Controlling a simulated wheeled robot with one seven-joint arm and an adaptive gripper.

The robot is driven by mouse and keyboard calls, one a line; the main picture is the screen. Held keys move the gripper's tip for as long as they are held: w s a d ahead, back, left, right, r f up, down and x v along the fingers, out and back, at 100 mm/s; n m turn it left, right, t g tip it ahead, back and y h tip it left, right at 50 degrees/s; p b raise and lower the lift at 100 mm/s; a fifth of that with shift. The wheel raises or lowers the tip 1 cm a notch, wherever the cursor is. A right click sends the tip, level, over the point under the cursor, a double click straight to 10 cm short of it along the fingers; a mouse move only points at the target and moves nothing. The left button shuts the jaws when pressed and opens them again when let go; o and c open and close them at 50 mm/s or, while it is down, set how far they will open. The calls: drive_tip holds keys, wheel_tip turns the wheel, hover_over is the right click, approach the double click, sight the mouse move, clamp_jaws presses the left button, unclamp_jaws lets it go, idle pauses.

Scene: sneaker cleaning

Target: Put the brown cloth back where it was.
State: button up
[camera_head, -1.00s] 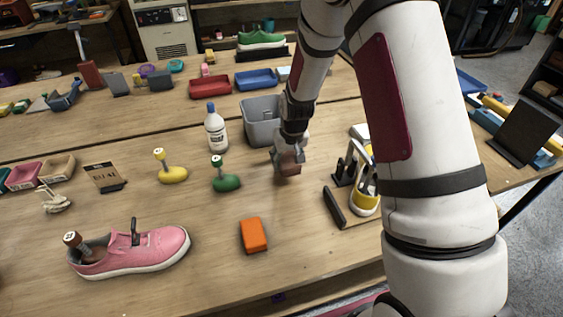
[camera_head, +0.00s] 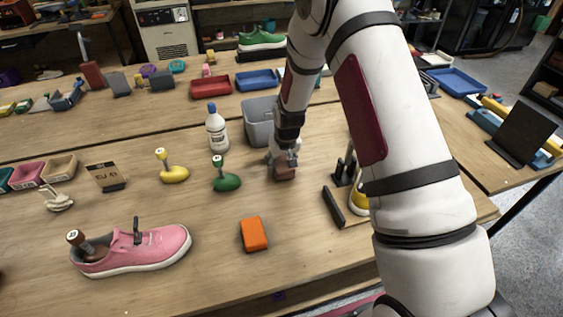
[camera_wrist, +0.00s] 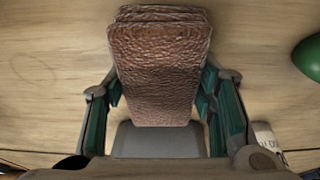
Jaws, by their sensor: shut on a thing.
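The brown cloth (camera_wrist: 160,70) is a folded, textured pad between the two fingers of my gripper (camera_wrist: 162,100) in the wrist view. My gripper is shut on it. In the head view, my gripper (camera_head: 283,162) points down, with the brown cloth (camera_head: 284,174) at its tips, low over the wooden table in front of the grey bin. I cannot tell whether the cloth touches the table.
A grey bin (camera_head: 258,120) stands just behind my gripper. An orange block (camera_head: 254,234) and a pink sneaker (camera_head: 140,250) lie nearer. A black bar (camera_head: 333,206) lies to the right.

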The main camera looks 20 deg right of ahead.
drive_tip(key=shift+f, duration=0.5)
drive_tip(key=o, duration=1.6)
drive_tip(key=shift+c, duration=0.2)
drive_tip(key=s+f+v, duration=0.1)
drive_tip(key=s+v, duration=0.1)
drive_tip(key=v, duration=2.4)
drive_tip(key=s+r+t, duration=0.1)
drive_tip(key=s+r, duration=0.5)
drive_tip(key=s, duration=0.6)
drive_tip(key=s+r+t, duration=0.1)
drive_tip(key=s+r, duration=0.6)
drive_tip(key=s, duration=0.6)
drive_tip(key=shift+s+r, duration=0.25)
drive_tip(key=shift+s, duration=0.05)
